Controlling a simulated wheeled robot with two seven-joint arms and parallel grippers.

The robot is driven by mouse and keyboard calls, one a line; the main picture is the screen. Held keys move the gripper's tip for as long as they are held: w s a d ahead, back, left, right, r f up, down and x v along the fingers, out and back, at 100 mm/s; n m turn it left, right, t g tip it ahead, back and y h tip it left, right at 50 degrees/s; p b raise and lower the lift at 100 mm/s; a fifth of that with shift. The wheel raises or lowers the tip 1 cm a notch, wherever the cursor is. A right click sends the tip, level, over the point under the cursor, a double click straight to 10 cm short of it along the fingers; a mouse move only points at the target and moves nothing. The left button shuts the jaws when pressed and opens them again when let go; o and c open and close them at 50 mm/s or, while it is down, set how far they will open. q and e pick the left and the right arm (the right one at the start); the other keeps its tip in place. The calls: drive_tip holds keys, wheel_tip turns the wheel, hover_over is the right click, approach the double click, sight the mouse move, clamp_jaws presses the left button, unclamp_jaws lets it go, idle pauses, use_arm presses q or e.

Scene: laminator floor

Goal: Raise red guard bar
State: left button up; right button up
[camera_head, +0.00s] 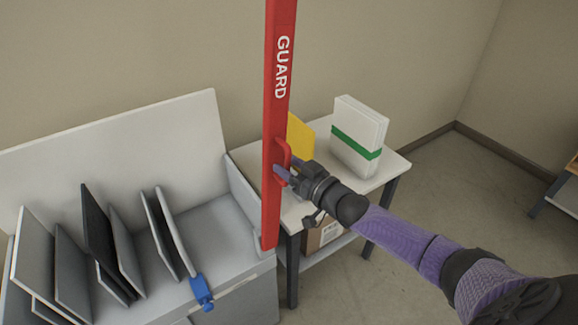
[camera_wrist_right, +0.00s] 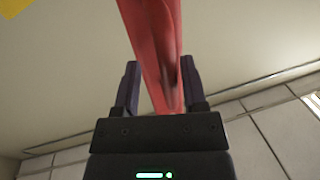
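The red guard bar (camera_head: 275,120), lettered GUARD, stands upright at the right end of the grey machine, its top cut off by the picture edge. A red handle (camera_head: 285,160) sits on its side. My right gripper (camera_head: 284,170) is at this handle, reaching in from the right. In the right wrist view the red bar (camera_wrist_right: 150,45) runs between the two fingers, which stand apart with a visible gap on the left side. The gripper (camera_wrist_right: 160,85) looks open around the handle; contact is not clear. My left gripper is not in view.
The grey machine (camera_head: 225,225) holds several dark and grey panels on its left, with a blue clip (camera_head: 201,292) in front. A white table (camera_head: 395,166) behind the bar carries a white pack with a green band (camera_head: 358,138) and a yellow item (camera_head: 300,137). The floor at right is open.

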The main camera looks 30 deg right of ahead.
drive_tip(key=shift+a, duration=0.1)
drive_tip(key=p+v, duration=0.2)
drive_tip(key=v, duration=0.8)
drive_tip(key=s+f+m+g+h+b, duration=0.15)
drive_tip(key=s+f+g+b, duration=0.45)
drive_tip(key=f, duration=1.1)
drive_tip(key=s+f+n+g+h+b, duration=0.1)
drive_tip(key=s+f+g+h+b, duration=0.4)
drive_tip(key=f, duration=1.2)
drive_tip(key=s+a+f+g+b, duration=0.1)
drive_tip(key=s+a+f+g, duration=0.1)
drive_tip(key=s+f, duration=0.3)
drive_tip(key=s+a+f+n+g+y+b, duration=0.1)
drive_tip(key=s+a+f, duration=0.4)
drive_tip(key=s, duration=0.6)
drive_tip(key=s+a+f+g+y+b, duration=0.1)
drive_tip(key=s+a+f+g, duration=0.2)
drive_tip(key=s+f, duration=0.3)
drive_tip(key=shift+s+a+n, duration=0.35)
drive_tip(key=shift+s+a, duration=0.2)
drive_tip(key=shift+s, duration=0.45)
